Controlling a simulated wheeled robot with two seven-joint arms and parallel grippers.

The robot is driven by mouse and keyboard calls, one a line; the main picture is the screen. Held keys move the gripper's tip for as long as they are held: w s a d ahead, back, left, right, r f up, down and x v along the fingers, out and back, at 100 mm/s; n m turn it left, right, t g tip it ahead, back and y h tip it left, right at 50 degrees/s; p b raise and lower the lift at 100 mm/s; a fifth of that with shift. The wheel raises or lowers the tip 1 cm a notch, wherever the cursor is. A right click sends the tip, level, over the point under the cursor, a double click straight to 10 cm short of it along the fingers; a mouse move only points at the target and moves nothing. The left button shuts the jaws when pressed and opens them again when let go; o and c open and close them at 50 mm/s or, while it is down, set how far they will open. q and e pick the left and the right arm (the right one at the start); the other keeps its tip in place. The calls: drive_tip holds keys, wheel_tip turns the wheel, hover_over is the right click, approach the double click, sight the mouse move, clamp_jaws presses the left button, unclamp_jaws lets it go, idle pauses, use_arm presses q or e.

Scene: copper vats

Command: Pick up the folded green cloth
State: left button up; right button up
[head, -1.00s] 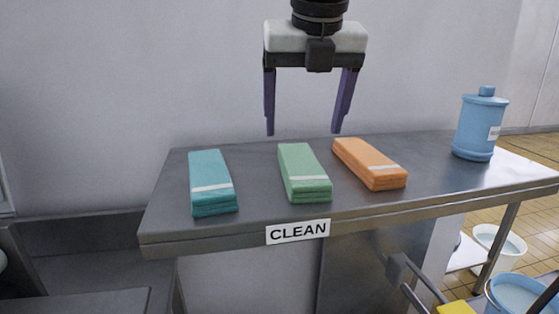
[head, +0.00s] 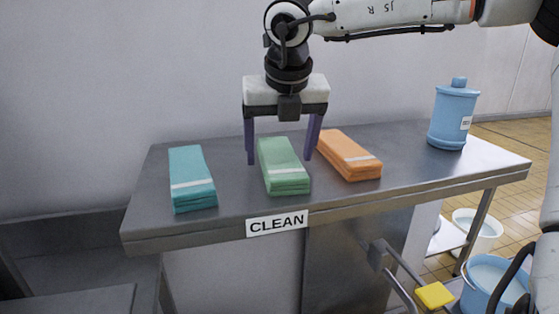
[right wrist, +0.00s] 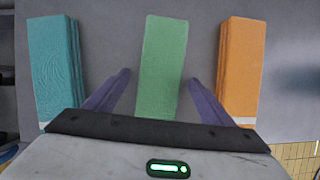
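The folded green cloth (head: 283,166) lies on the steel table between a teal cloth and an orange cloth, with a pale stripe across its near end. My right gripper (head: 280,160) is open above it, one finger on each side of the cloth. In the right wrist view the green cloth (right wrist: 163,65) lies between the two spread fingers (right wrist: 160,88), with gaps on both sides. The cloth's near end is hidden there by the gripper body. My left gripper is not in view.
The teal cloth (head: 191,178) lies to the left and the orange cloth (head: 349,155) close on the right. A blue canister (head: 453,115) stands at the table's right end. The steel table (head: 235,203) carries a CLEAN label (head: 277,223) on its front edge.

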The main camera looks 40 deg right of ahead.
sight(280, 156)
drive_tip(key=c, duration=1.3)
drive_tip(key=shift+o, duration=0.2)
wheel_tip(280, 156, up, 10)
